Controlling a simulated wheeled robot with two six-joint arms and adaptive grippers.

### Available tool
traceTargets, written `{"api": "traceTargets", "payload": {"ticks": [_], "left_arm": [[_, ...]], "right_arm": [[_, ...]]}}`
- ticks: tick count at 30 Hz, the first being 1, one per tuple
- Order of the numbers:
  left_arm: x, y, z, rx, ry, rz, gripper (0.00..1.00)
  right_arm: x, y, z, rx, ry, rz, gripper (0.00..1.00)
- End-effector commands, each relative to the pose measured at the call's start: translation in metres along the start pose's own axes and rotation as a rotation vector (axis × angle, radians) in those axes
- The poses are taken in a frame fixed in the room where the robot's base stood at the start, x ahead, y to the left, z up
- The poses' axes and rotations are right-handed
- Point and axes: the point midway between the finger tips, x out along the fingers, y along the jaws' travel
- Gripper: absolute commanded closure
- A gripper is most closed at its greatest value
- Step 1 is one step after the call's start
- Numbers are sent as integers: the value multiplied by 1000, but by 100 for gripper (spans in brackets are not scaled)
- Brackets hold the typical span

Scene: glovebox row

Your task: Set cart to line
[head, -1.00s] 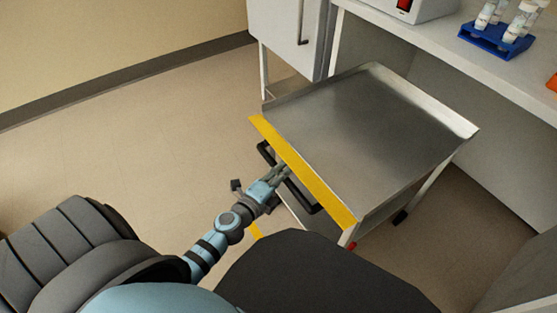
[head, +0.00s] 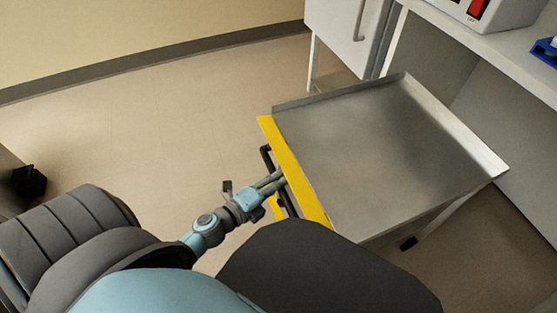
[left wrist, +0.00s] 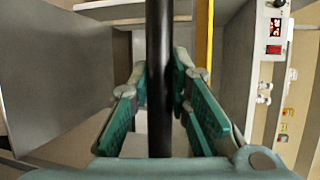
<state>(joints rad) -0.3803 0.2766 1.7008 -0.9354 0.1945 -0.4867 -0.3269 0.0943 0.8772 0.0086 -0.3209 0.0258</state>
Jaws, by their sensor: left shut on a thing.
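The cart has a bare steel tray top (head: 385,150) with a raised rim and a yellow strip (head: 290,165) along its near left edge. A black handle bar (head: 266,158) runs below and outside that strip. My left gripper (head: 279,181) is shut on the handle. In the left wrist view, the black bar (left wrist: 160,50) stands between the teal finger pads of the left gripper (left wrist: 160,88). A small yellow patch (head: 276,208) shows low beside the gripper; I cannot tell if it is a floor line. My right gripper is not in view.
A white bench (head: 500,42) with a red-switched instrument (head: 480,8) stands at the upper right, a blue rack (head: 546,50) at its edge. A white cabinet (head: 345,30) is behind the cart. The floor (head: 160,120) to the left is clear up to the wall; a dark object (head: 28,181) sits far left.

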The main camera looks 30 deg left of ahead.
Motion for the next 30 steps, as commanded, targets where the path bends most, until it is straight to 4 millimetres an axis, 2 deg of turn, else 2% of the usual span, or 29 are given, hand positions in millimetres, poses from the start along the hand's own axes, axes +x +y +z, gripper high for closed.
{"api": "traceTargets", "payload": {"ticks": [1,2,3,4,12,16,30], "left_arm": [[-1,2,0,-3,1,3,100],[-1,2,0,-3,0,3,81],[-1,2,0,-4,-1,3,75],[-1,2,0,-3,-1,3,74],[-1,1,0,-2,-2,2,74],[-10,1,0,0,-1,2,74],[-105,2,-1,-2,2,7,74]], "right_arm": [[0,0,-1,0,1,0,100],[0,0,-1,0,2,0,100],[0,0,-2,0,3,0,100],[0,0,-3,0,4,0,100],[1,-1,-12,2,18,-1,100],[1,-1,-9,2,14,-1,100],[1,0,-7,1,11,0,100]]}}
